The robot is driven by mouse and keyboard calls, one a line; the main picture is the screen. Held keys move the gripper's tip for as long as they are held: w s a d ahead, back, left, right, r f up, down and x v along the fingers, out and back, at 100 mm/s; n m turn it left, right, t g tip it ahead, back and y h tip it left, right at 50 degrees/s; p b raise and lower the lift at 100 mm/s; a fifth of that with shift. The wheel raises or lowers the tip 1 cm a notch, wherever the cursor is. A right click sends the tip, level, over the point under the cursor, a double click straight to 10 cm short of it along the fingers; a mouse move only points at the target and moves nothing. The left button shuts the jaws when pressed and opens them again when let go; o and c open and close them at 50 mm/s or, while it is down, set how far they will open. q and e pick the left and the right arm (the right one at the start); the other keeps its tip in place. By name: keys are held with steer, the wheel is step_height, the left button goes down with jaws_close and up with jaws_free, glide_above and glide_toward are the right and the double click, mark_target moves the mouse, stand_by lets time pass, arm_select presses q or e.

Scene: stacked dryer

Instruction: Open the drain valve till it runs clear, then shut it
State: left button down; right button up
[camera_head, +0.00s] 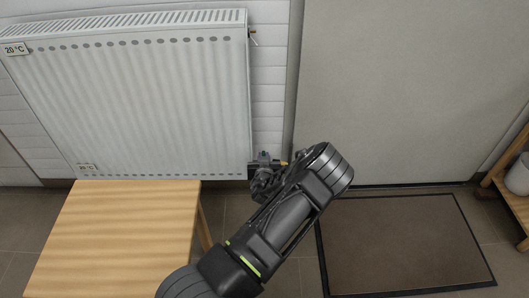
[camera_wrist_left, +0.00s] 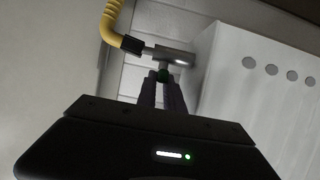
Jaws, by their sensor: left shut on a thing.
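The drain valve (camera_wrist_left: 174,57) shows in the left wrist view as a metal fitting beside the lower corner of the white radiator (camera_head: 130,100). A yellow hose (camera_wrist_left: 111,18) with a black end joins its side. A small dark green part (camera_wrist_left: 163,75) sits below the metal body, between my finger tips. My left gripper (camera_wrist_left: 162,92) is shut on this part. In the head view my left gripper (camera_head: 264,172) is at the radiator's lower right corner and hides most of the valve. The hose's far end and any water are out of sight. My right gripper is not in view.
A wooden table (camera_head: 115,235) stands in front of the radiator, left of my arm. A dark mat (camera_head: 400,245) lies on the tiled floor before a large pale panel (camera_head: 410,90). A wooden shelf (camera_head: 512,190) with a white pot is at the right edge.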

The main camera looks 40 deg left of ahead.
arm_select(q)
steer(key=shift+s, duration=0.15)
steer(key=c, duration=1.5)
jaws_free()
steer(key=shift+o, duration=0.2)
steer(key=shift+r, duration=0.1)
steer(key=p+v, duration=0.2)
steer(key=v, duration=0.5)
steer(key=shift+s+d+p, duration=0.25)
steer(key=shift+s+p, duration=0.05)
steer(key=shift+p, duration=0.1)
